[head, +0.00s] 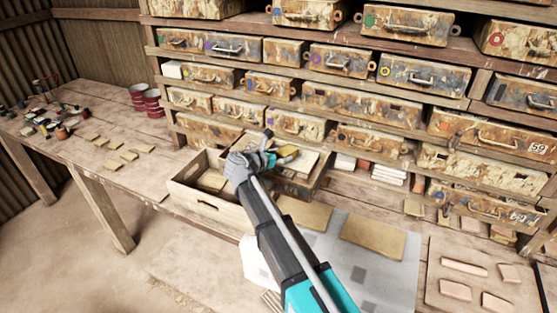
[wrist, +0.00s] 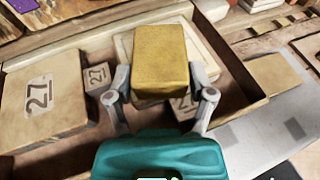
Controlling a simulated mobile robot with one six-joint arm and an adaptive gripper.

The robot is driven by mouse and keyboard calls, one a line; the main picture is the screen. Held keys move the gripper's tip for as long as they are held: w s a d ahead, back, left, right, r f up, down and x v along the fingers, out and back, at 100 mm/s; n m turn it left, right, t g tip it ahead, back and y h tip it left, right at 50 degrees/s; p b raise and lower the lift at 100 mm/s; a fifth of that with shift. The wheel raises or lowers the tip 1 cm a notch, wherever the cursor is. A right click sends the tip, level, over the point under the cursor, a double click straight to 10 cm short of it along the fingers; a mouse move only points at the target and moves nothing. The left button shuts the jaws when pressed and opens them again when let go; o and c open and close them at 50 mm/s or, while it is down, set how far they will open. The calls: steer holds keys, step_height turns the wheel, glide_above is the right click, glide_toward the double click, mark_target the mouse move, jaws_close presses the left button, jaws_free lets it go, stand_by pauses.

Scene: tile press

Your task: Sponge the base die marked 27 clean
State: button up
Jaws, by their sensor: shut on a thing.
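My gripper (wrist: 163,95) is shut on a yellow sponge (wrist: 161,58), with one finger on each side. In the head view my gripper (head: 276,150) and the sponge (head: 287,151) are over a worn open drawer (head: 300,192). Below the sponge lies a pale framed slab (wrist: 205,62), partly hidden; I cannot tell whether they touch. A large tan block marked 27 (wrist: 45,100) lies flat at the left of the wrist view. A small block marked 27 (wrist: 97,76) is beside my left finger. Another small block (wrist: 186,106) is partly hidden behind the right finger.
A light wooden crate (head: 205,206) stands left of the drawer. Stacked drawers (head: 340,97) rise behind. Tan slabs (head: 373,240) lie on a grey sheet in front. Red tins (head: 146,99) and small items stand on the left bench. The right board (head: 480,280) holds several pale pieces.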

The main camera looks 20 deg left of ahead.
mark_target(288, 148)
steer(key=shift+w+d+f, duration=0.1)
steer(key=shift+w, duration=1.15)
steer(key=shift+w+d+f, duration=0.1)
steer(key=shift+w, duration=1.15)
steer(key=shift+s+f+b, duration=0.1)
steer(key=shift+f+b, duration=0.9)
steer(key=shift+b, duration=0.2)
steer(key=shift+f+b, duration=0.4)
steer(key=shift+w+f, duration=0.1)
steer(key=shift+w, duration=0.25)
steer(key=shift+w, duration=0.15)
steer(key=shift+w, duration=0.2)
steer(key=shift+w, duration=0.1)
steer(key=shift+w, duration=0.2)
